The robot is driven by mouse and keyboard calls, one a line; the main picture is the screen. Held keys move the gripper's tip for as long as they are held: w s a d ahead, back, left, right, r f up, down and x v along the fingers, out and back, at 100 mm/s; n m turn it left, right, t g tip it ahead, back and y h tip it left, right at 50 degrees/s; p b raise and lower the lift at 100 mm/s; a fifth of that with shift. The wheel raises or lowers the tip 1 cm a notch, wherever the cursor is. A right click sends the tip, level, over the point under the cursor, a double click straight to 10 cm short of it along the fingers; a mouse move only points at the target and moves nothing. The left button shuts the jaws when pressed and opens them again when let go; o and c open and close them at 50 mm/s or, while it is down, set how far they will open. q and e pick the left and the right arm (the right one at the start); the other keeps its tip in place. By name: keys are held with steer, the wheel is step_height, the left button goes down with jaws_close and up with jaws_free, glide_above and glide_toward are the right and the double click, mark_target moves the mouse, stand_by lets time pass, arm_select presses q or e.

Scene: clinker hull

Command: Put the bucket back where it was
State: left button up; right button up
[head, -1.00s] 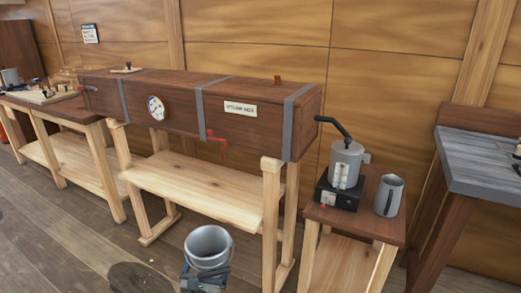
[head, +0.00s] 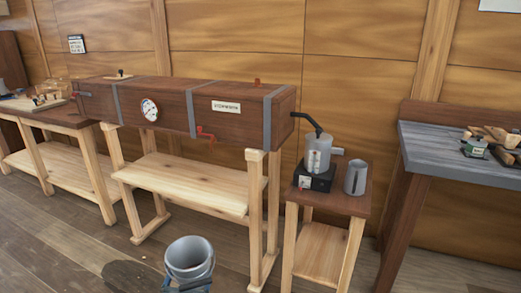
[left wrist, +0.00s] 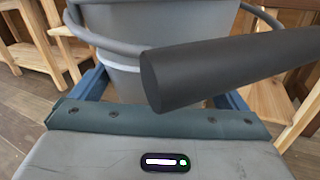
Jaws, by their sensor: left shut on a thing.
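A grey metal bucket (head: 190,257) hangs low at the bottom of the head view, upright, with its open top showing. My left gripper (head: 190,284) is at its near side, partly cut off by the picture's edge. In the left wrist view the bucket (left wrist: 125,50) fills the middle, between the blue fingers of my left gripper (left wrist: 162,88). The gripper is shut on the bucket. The bucket's wire handle and a dark cylindrical grip (left wrist: 235,65) cross in front of it. The exact finger contact is hidden. My right gripper is not in view.
A long wooden steam box (head: 180,106) stands on trestles with a lower shelf (head: 185,178). To its right, a small stand (head: 325,200) holds a boiler (head: 318,155) and a grey jug (head: 356,177). A workbench (head: 450,152) is at the right, another table (head: 70,115) at the left.

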arm_select(q)
steer(key=shift+w+a, duration=0.1)
steer(key=shift+a, duration=0.4)
steer(key=a+r, duration=0.4)
steer(key=a, duration=1)
steer(key=a+r, duration=0.4)
steer(key=a, duration=0.9)
steer(key=s+d+r+m+g+h, duration=0.1)
steer(key=s+d+r+m+h, duration=0.15)
steer(key=s+d, duration=0.75)
steer(key=s+d+r+m+h, duration=0.2)
steer(key=s+d+r+h, duration=0.1)
steer(key=s+d, duration=0.7)
steer(key=shift+d+n+t+y, duration=0.5)
steer(key=shift+d+n+y, duration=2.15)
steer(key=shift+d, duration=1.95)
step_height(320, 180, up, 7)
steer(key=p, duration=0.7)
steer(key=shift+w+f+m+y, duration=0.15)
steer(key=shift+w+m+y, duration=0.05)
steer(key=shift+m+y, duration=0.1)
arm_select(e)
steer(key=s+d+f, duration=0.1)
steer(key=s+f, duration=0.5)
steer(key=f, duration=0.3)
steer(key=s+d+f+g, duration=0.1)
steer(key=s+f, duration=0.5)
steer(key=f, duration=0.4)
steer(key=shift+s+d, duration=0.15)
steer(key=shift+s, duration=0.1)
